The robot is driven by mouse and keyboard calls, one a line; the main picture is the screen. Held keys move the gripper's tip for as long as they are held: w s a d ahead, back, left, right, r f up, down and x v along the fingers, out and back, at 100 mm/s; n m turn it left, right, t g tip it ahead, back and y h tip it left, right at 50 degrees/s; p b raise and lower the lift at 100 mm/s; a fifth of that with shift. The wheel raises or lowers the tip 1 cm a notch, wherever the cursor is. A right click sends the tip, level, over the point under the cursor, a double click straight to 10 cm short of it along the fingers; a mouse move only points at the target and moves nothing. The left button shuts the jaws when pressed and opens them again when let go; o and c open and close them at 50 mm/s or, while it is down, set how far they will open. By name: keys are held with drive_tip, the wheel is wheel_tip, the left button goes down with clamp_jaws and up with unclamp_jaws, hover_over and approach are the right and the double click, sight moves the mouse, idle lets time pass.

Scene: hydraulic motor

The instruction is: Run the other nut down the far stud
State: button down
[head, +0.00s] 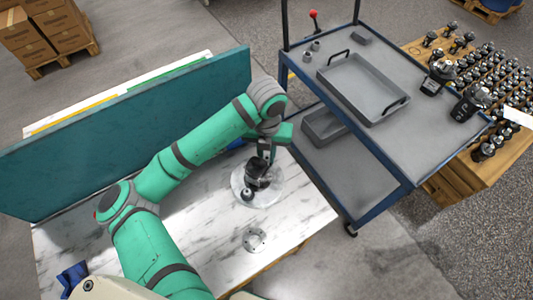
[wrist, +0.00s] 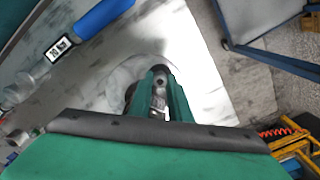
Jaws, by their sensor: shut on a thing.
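The dark hydraulic motor (head: 257,172) stands on a clear round base (head: 270,196) on the white marble-look table. A small dark rounded part (head: 247,194) sits at its front left. My gripper (head: 265,152) points down right over the motor's top. In the wrist view its two green fingers (wrist: 160,98) are shut on a small metal piece, taken as the nut (wrist: 159,101). The studs are hidden or too small to make out, so I cannot tell how the nut sits on the far stud. The motor is mostly hidden behind the fingers in the wrist view.
A round metal flange (head: 255,240) lies on the table (head: 210,235) in front of the motor. A teal panel (head: 130,125) stands along the back. A blue-framed cart (head: 395,150) with a grey tray (head: 362,88) stands to the right. The table's front middle is mostly clear.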

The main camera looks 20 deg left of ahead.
drive_tip(key=m, duration=0.4)
drive_tip(key=shift+m, duration=0.3)
drive_tip(key=shift+f+m, duration=0.1)
drive_tip(key=shift+m, duration=0.9)
drive_tip(key=c, duration=1.9)
unclamp_jaws()
drive_tip(key=shift+o, duration=0.2)
drive_tip(key=n, duration=0.3)
drive_tip(key=shift+n, duration=0.4)
drive_tip(key=n, duration=0.4)
drive_tip(key=shift+c, duration=0.7)
